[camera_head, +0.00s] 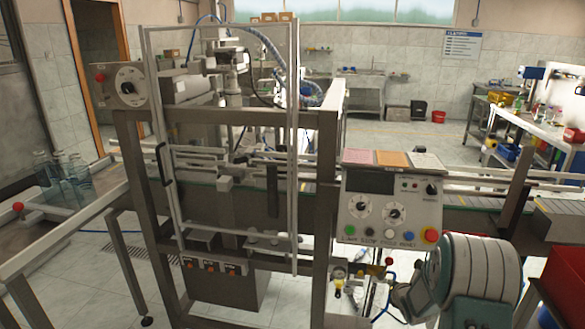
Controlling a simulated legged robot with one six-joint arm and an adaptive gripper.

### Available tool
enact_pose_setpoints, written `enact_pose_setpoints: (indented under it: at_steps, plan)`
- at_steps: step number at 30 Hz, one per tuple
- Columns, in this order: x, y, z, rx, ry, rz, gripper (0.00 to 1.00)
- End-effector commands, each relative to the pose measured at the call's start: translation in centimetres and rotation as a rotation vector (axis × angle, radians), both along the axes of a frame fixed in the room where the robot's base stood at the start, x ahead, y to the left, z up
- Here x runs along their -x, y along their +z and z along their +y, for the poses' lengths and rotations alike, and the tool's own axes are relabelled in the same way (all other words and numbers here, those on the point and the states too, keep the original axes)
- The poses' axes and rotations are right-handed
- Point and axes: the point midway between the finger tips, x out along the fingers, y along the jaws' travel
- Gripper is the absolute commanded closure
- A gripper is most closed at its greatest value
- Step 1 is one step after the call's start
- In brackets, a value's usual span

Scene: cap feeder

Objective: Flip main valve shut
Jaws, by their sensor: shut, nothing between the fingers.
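The air fittings hang under the control panel at the lower middle. My grey and teal arm comes in from the lower right. At its end my gripper (378,272) appears as a small dark shape close beside the fittings. It looks shut and empty. Its fingertips are hard to make out, and whether they touch the valve cannot be told.
The control panel (390,207) with dials and coloured buttons stands just above. The framed guard (228,150) is to the left. Blue tubing hangs near the fittings. A red bin (562,278) is at the right edge. The floor behind the machine is mostly clear.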

Motion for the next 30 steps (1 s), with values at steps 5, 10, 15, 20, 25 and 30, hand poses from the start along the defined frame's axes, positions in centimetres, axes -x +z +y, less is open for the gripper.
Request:
enact_pose_setpoints:
  at_steps: [5, 10, 15, 20, 25, 30]
  plan:
    - [1.3, 6.4, 2.1, -0.215, -0.176, 0.02, 1.0]
    - [3.8, 11.8, 4.4, -0.45, -0.375, 0.036, 1.0]
    - [7.5, 16.4, 7.0, -0.689, -0.585, 0.043, 1.0]
    - [11.6, 20.0, 9.6, -0.913, -0.785, 0.045, 1.0]
    - [16.9, 22.8, 12.3, -1.148, -1.006, 0.046, 1.0]
    - [22.6, 24.7, 14.9, -1.374, -1.235, 0.051, 1.0]
